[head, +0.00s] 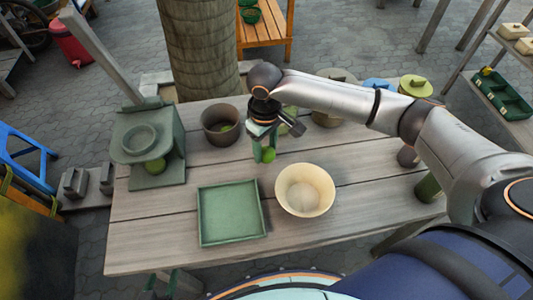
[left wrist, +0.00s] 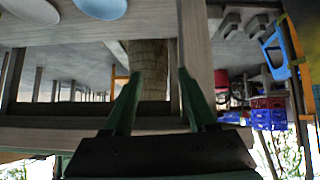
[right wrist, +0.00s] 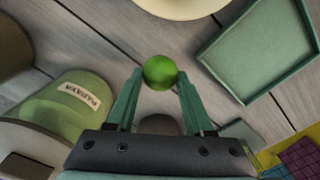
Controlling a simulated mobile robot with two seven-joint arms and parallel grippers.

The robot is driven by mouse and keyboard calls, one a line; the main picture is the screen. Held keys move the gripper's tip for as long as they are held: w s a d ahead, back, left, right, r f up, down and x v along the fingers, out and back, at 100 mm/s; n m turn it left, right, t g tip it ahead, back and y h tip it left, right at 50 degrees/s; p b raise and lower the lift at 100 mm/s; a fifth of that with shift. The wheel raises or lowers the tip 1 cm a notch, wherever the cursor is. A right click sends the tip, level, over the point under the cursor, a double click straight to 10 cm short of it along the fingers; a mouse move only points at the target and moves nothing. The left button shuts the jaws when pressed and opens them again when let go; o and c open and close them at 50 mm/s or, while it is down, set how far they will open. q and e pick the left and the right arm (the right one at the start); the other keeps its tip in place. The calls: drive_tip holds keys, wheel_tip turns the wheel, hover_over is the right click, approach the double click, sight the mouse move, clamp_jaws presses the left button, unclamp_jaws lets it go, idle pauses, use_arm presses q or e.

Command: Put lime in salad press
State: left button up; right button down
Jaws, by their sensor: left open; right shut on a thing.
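The green lime (head: 268,154) is held between the fingertips of my right gripper (head: 263,148), above the table behind the cream bowl. The right wrist view shows the lime (right wrist: 160,72) pinched at the fingertips. A dark green stand with a round dish on top (head: 148,150), which looks like the salad press, is on the table's left side.
A cream bowl (head: 305,190) and an empty green tray (head: 231,213) are in front. A green jar labelled PAPAYA (right wrist: 70,108) is near the right gripper.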

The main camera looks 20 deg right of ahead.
sight(266, 149)
wheel_tip(266, 149, down, 3)
drive_tip(key=b, duration=0.2)
drive_tip(key=shift+r+b, duration=0.2)
drive_tip(key=shift+b, duration=0.1)
drive_tip(key=shift+f+b, duration=0.15)
drive_tip(key=shift+b, duration=0.3)
use_arm(q)
drive_tip(key=shift+h, duration=0.3)
drive_tip(key=w+d+f, duration=0.2)
drive_tip(key=d, duration=0.1)
drive_tip(key=shift+d, duration=0.1)
use_arm(e)
drive_tip(key=c, duration=0.7)
unclamp_jaws()
use_arm(q)
drive_tip(key=shift+s+a+f, duration=0.2)
drive_tip(key=shift+a+f, duration=0.05)
drive_tip(key=shift+f, duration=0.1)
use_arm(e)
drive_tip(key=o, duration=0.4)
